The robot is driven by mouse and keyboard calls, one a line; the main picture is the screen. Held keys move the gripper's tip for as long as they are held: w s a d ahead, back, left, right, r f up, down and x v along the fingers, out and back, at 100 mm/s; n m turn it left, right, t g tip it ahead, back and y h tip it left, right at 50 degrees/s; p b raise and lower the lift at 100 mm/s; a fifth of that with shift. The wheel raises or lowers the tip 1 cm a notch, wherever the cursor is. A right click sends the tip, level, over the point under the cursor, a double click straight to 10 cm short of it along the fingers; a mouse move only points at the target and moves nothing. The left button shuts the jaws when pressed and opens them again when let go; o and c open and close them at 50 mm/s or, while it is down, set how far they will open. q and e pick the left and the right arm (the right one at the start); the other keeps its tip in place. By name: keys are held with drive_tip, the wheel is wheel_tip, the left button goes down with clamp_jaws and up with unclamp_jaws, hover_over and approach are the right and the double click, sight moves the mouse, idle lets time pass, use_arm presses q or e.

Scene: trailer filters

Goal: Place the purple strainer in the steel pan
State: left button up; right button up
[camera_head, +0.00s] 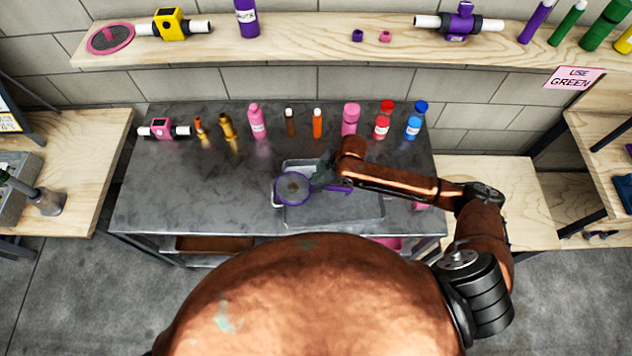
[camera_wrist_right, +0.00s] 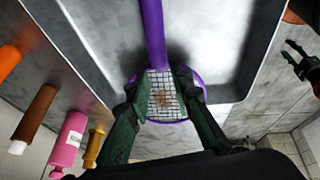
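The purple strainer (camera_head: 293,188) has a round mesh basket and a purple handle. In the head view it is over the left part of the steel pan (camera_head: 350,217), its handle pointing right. I cannot tell whether it rests on the pan. In the right wrist view the mesh basket (camera_wrist_right: 163,101) shows between the green fingers, and the handle (camera_wrist_right: 152,35) runs up over the grey pan (camera_wrist_right: 210,45). My right gripper (camera_head: 318,181) is at the joint of basket and handle; a gap shows between its fingertips (camera_wrist_right: 166,75). My left gripper is not seen in the head view.
The pan stands on a dark metal table (camera_head: 160,200). A row of bottles runs along its back, including a pink bottle (camera_head: 258,122), an orange one (camera_head: 317,124) and a blue one (camera_head: 416,122). A wooden shelf (camera_head: 300,40) is above. The table's left front is clear.

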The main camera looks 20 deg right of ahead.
drive_tip(key=shift+o, duration=1.4)
drive_tip(key=shift+r, duration=0.35)
drive_tip(key=v, duration=1.2)
drive_tip(key=shift+a, duration=0.15)
